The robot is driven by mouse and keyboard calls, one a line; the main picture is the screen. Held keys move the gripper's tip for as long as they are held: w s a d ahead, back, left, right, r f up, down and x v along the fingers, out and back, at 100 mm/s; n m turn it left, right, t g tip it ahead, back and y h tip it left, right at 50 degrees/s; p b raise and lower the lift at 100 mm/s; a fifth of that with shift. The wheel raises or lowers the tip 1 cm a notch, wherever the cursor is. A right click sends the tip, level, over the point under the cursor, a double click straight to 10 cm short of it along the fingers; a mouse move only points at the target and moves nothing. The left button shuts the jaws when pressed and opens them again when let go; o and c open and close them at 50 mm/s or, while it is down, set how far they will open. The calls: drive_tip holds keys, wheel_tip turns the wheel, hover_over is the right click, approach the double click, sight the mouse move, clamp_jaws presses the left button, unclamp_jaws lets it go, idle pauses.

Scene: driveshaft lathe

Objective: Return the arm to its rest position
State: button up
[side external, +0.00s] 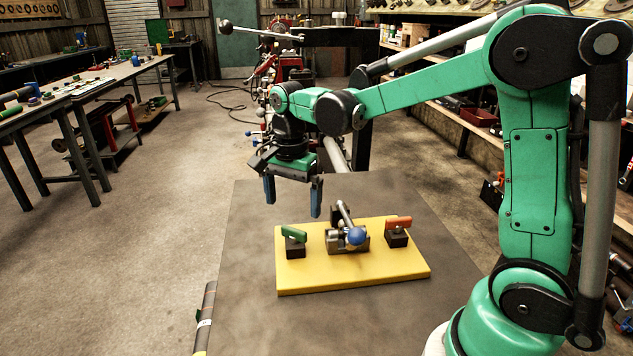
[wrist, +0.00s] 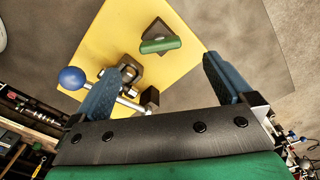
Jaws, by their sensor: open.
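My gripper (side external: 293,197) hangs over the far left part of the yellow board, its two blue fingers apart and pointing down. Nothing is between them. In the wrist view the open gripper (wrist: 165,85) shows the board beyond its fingers. The arm is bent at the elbow and stretched out from its base at the right. The yellow board (side external: 350,275) lies on the grey table top (side external: 250,315). It carries a metal fixture (side external: 340,242) with a blue ball knob (side external: 355,236), a green-handled piece (side external: 295,233) on the left and an orange-handled piece (side external: 398,224) on the right.
A dark rod with a white band (side external: 205,318) stands out at the table's left edge. Workbenches (side external: 75,90) line the left side, and machinery (side external: 285,75) stands behind the table. Shelves (side external: 455,115) run along the right. The floor on the left is open.

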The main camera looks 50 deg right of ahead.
drive_tip(key=s+a+r+n+t, duration=0.1)
drive_tip(key=s+a+n+t, duration=0.1)
drive_tip(key=n, duration=0.6)
drive_tip(key=s+a+r+n+t, duration=0.1)
drive_tip(key=s+a+n+t, duration=0.1)
drive_tip(key=s+n+t, duration=0.3)
drive_tip(key=s+n, duration=0.1)
drive_tip(key=n, duration=0.2)
drive_tip(key=shift+a+r, duration=0.2)
